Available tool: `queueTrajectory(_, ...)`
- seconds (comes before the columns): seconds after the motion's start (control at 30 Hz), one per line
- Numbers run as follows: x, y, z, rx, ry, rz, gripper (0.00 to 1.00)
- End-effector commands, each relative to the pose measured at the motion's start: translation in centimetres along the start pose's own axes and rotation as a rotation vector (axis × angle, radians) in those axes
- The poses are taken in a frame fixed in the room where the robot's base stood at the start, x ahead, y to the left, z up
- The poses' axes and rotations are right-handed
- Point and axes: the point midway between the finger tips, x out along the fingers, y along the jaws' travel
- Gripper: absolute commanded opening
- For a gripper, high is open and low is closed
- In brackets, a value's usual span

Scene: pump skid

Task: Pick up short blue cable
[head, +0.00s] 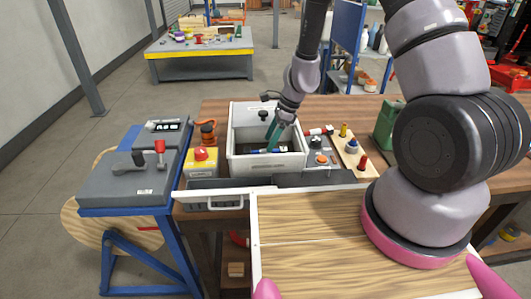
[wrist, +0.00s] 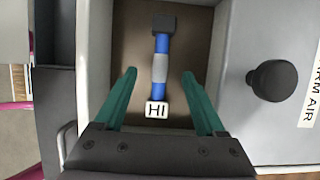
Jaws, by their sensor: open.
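The short blue cable (wrist: 161,88) lies in the wrist view on the brown floor of a white-walled bin. It has a black block (wrist: 164,24) at its far end, a grey band at its middle and a white "HI" tag (wrist: 157,110) at its near end. My gripper (wrist: 160,74) is open, with one green finger on each side of the cable and apart from it. In the head view my gripper (head: 272,135) points down into the grey bin (head: 238,163), and a bit of the blue cable (head: 258,150) shows below it.
A black knob (wrist: 273,81) stands on the panel right of the bin in the wrist view. In the head view a yellow box with a red button (head: 201,160) is left of the bin. A panel with knobs (head: 319,152) and a wooden peg board (head: 352,150) are to its right.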

Motion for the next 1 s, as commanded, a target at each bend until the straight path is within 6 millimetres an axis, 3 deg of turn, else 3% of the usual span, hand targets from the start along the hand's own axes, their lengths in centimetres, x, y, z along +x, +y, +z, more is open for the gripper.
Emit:
queueTrajectory(0.1, 2.0, 0.0, -0.2, 0.002, 0.000, 0.002, 0.72)
queueTrajectory(0.23, 3.2, 0.0, -0.1, 0.002, -0.001, 0.001, 0.72)
queueTrajectory(1.0, 3.7, -0.1, -0.3, 0.001, 0.000, -0.001, 0.72)
